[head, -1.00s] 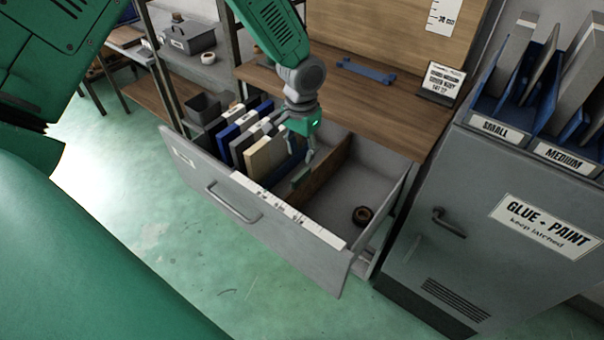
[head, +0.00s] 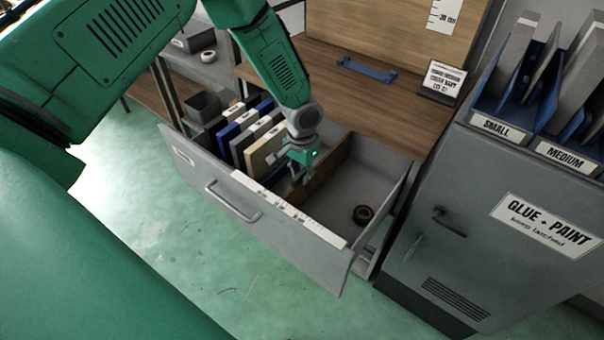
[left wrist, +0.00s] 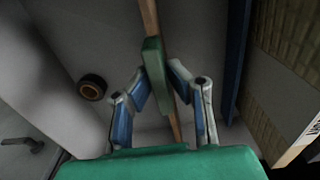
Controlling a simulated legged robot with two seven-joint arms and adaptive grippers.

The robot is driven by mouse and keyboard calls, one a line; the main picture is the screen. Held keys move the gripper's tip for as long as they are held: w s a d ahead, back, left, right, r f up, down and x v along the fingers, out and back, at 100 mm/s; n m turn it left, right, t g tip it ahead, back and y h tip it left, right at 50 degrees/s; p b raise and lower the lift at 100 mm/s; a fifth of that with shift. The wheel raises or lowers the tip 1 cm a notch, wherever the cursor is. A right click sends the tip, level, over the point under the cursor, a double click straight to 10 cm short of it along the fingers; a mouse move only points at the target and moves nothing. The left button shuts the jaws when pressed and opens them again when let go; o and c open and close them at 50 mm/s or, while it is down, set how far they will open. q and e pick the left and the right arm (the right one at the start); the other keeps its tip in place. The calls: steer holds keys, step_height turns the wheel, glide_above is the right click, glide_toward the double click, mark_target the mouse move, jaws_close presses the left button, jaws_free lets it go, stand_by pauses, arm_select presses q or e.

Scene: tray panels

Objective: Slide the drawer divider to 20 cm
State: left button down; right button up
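The brown drawer divider (head: 328,170) stands across the open grey drawer (head: 215,182), just right of a row of upright folders. It shows as a thin strip with a green grip block (left wrist: 154,64) in the left wrist view. A white scale strip (head: 290,208) runs along the drawer's front rim; its numbers are too small to read. My left gripper (head: 297,180) is down at the divider's front part. In the wrist view its fingers (left wrist: 158,76) are spread either side of the green block; contact is unclear. My right gripper is out of view.
Folders (head: 262,150) crowd the drawer left of the divider. A tape roll (head: 363,214) lies on the drawer floor to the right, with bare floor around it. A grey cabinet (head: 470,240) stands to the right. The workbench (head: 370,105) is behind.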

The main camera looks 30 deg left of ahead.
arm_select(q)
steer(key=shift+d, duration=0.1)
stand_by(0.5)
steer(key=c, duration=1.6)
jaws_free()
steer(key=shift+o, duration=0.2)
steer(key=shift+w+r, duration=0.1)
steer(key=shift+r, duration=0.4)
step_height(320, 180, up, 11)
